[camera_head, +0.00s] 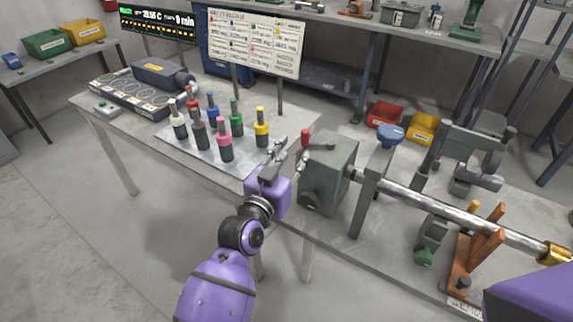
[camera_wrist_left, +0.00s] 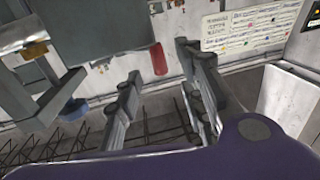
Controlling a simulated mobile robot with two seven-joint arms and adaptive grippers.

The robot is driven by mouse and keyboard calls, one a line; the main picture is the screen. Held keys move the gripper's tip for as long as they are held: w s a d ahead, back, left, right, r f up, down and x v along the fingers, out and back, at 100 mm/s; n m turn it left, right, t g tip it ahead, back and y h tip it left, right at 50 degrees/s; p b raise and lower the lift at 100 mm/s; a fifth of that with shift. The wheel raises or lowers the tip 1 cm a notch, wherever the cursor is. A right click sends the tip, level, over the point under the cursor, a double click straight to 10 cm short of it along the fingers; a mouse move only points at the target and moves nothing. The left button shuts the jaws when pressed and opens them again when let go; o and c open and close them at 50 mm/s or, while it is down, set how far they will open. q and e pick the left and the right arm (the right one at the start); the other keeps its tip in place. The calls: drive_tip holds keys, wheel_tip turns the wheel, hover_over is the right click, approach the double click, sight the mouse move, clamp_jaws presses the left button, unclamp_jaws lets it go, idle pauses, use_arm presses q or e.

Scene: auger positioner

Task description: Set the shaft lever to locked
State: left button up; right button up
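The shaft lever (camera_head: 318,146) is on top of a grey gearbox-like housing (camera_head: 328,175) at the left end of the long metal shaft. Its red handle (camera_head: 305,139) stands up at the housing's left side. My left gripper (camera_head: 276,152) is just left of the handle, apart from it and empty. In the left wrist view the fingers (camera_wrist_left: 158,62) are spread, and the red handle (camera_wrist_left: 158,58) shows beyond and between them, hanging from a grey block. I cannot tell which lever position counts as locked. My right gripper is out of view.
Several bottles with coloured tops stand on a metal plate (camera_head: 178,150) left of my left gripper. A grey upright post (camera_head: 370,192) stands right of the housing. The shaft (camera_head: 450,215) runs right past orange supports (camera_head: 474,262). A sign board (camera_head: 254,44) stands behind.

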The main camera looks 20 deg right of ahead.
use_arm(q)
drive_tip(key=v, duration=0.3)
drive_tip(key=shift+s+a, duration=0.25)
